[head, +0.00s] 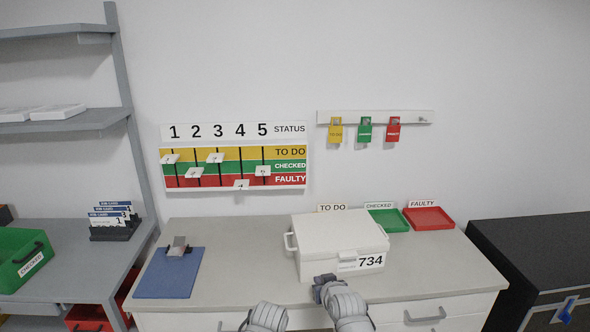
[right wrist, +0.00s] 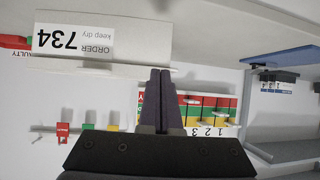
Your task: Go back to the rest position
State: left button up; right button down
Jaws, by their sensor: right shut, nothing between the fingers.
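My right gripper (head: 320,283) is at the front edge of the workbench, just in front of the white case labelled 734 (head: 338,238). In the right wrist view, which is upside down, its two dark fingers (right wrist: 160,80) lie together, shut and empty. The case (right wrist: 125,38) shows beyond the fingertips; I cannot tell whether they touch it. The case is closed, with a handle on its left side and a latch at the front. Part of my left arm shows at the bottom of the head view; its gripper is not visible.
The workbench (head: 225,285) also holds a blue clipboard (head: 170,273), a green tray (head: 387,220) and a red tray (head: 430,218). A status board (head: 235,155) and a tag rail (head: 376,117) hang on the wall. Shelving stands left, a black cabinet (head: 530,245) right.

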jog(key=s+a+f+n+g+h+p, duration=0.1)
jog(key=s+f+g+p, duration=0.1)
jog(key=s+g, duration=0.4)
jog(key=s+a+f+g+h+p, duration=0.2)
jog(key=s+f+g, duration=0.2)
jog(key=s, duration=1.1)
jog(key=shift+n+g, duration=0.4)
jog(key=shift+g, duration=0.7)
